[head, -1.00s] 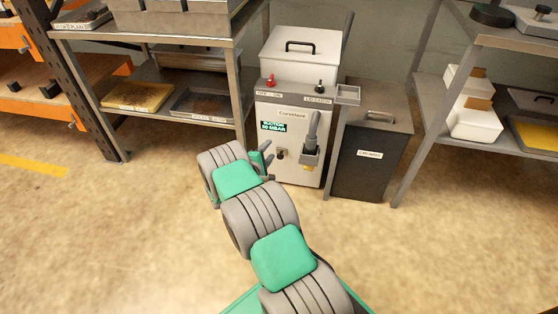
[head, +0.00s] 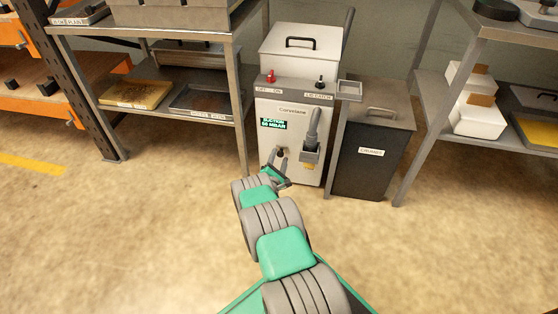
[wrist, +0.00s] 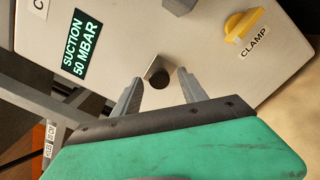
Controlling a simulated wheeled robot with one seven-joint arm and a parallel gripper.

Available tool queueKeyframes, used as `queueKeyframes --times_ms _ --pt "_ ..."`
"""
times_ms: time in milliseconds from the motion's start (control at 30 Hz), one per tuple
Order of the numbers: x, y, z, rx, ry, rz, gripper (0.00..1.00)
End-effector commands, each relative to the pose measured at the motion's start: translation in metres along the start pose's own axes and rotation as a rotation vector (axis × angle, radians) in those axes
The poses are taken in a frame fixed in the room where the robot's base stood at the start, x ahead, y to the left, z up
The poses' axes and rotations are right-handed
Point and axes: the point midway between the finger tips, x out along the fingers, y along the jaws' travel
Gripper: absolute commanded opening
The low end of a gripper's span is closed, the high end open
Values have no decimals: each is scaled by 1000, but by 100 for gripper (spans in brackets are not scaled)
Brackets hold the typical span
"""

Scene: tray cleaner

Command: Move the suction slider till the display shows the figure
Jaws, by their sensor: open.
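The white cleaner cabinet (head: 290,125) stands at the back middle. Its small green-lettered display (head: 272,123) reads "SUCTION 50 MBAR" in the wrist view (wrist: 80,45). Below the display, a dark round knob on a small pale metal plate (wrist: 158,77) projects from the front panel; I take it for the suction slider. My gripper (wrist: 160,82) is open, its two grey fingertips on either side of this knob. I cannot tell whether either finger touches it.
A yellow clamp knob (wrist: 243,25) is on the same panel. A dark bin (head: 370,160) stands right of the cabinet. Shelves (head: 205,120) flank it on the left. The floor in front is clear.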

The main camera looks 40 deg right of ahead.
Motion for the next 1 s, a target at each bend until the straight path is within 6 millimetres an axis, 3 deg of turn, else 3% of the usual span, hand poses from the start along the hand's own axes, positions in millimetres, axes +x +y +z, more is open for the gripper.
queueKeyframes --times_ms 133,700,1000 --pt "0 0 0 1 0 0 48" --pt "-1 0 0 1 0 -1 2" --pt "-1 0 0 1 0 -1 0"
